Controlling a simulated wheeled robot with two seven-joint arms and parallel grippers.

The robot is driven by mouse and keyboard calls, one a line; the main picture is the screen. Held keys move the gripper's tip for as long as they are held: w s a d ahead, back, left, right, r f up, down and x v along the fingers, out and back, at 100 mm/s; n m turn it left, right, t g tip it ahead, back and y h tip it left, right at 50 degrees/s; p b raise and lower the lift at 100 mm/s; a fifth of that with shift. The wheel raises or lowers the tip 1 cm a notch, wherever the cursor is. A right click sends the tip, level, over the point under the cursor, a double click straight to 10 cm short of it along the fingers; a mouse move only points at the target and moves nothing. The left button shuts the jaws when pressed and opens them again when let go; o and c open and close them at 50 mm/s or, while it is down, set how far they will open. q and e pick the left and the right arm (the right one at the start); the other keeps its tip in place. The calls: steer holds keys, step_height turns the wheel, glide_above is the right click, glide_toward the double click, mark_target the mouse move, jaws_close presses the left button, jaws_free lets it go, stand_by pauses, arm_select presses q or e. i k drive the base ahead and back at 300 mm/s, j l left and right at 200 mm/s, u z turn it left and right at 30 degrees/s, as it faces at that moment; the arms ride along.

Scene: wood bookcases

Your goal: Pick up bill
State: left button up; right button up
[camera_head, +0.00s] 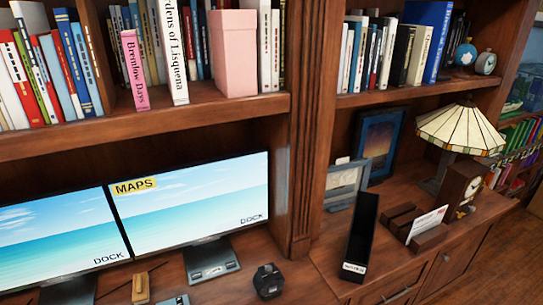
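A white paper (427,222) with printing on it stands tilted in a dark wooden letter holder (429,238) on the cabinet top at the right. It looks like the bill, but its print is too small to read. Its lower edge is hidden by the holder's front. Neither of my grippers is in view.
A tall black open box (361,236) stands left of the holder, and a wooden clock (461,190) and stained-glass lamp (459,129) stand behind and right. Two monitors (190,205) fill the left desk. Shelves of books (425,52) are above. Some cabinet top in front is clear.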

mark_target(424, 223)
steer(key=z, duration=1.3)
steer(key=i+l+u, duration=0.2)
steer(key=l+u, duration=0.2)
steer(key=l, duration=0.75)
steer(key=l+u, duration=0.4)
steer(key=l, duration=0.75)
steer(key=i+l+u, duration=0.25)
steer(key=l, duration=0.4)
steer(key=i+l+u, duration=0.15)
steer(key=i+l, duration=0.15)
steer(key=i+l+u, duration=0.15)
steer(key=l, duration=0.25)
steer(key=i+l+u, duration=0.15)
steer(key=l, duration=0.2)
steer(key=l+u, duration=0.1)
steer(key=l, duration=0.3)
steer(key=i, duration=0.05)
